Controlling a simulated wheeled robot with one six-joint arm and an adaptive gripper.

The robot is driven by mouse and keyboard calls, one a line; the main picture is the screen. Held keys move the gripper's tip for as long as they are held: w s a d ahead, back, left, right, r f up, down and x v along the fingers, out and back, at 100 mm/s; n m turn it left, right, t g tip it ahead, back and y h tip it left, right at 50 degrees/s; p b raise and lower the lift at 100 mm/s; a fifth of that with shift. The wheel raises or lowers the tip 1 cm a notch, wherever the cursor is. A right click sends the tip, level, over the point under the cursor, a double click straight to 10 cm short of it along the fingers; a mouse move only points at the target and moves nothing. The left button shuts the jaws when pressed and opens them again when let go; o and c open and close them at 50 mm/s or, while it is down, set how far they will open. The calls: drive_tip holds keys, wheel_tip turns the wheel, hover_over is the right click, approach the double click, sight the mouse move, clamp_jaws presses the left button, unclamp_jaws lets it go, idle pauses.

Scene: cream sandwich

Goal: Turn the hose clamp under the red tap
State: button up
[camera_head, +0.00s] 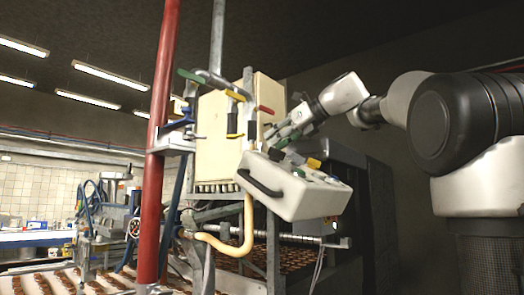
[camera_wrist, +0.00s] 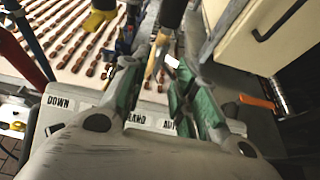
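In the head view a red tap handle (camera_head: 265,109) sits on the pipework in front of a cream panel. A black sleeve-like piece (camera_head: 252,132) hangs just left of and below it; I cannot make out the hose clamp for certain. My gripper (camera_head: 274,136) is close to the right of this piece. In the wrist view my gripper (camera_wrist: 158,92) has its two green-padded fingers apart. A thin tan piece (camera_wrist: 153,64) shows between and beyond the fingertips, below a black hose end (camera_wrist: 172,12). I cannot tell whether either finger touches it.
A white control box (camera_head: 295,190) with a black handle stands below my gripper; its labels (camera_wrist: 60,102) show in the wrist view. Yellow (camera_head: 235,95) and green (camera_head: 190,75) tap handles are to the left. A red pole (camera_head: 160,130) stands further left. A cream cabinet (camera_wrist: 270,30) is at upper right.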

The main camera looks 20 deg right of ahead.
sight(262, 149)
drive_tip(key=x, duration=0.6)
drive_tip(key=shift+w+a+f, duration=0.1)
drive_tip(key=shift+w+a, duration=0.1)
drive_tip(key=shift+w, duration=0.1)
drive_tip(key=shift+c, duration=0.4)
clamp_jaws()
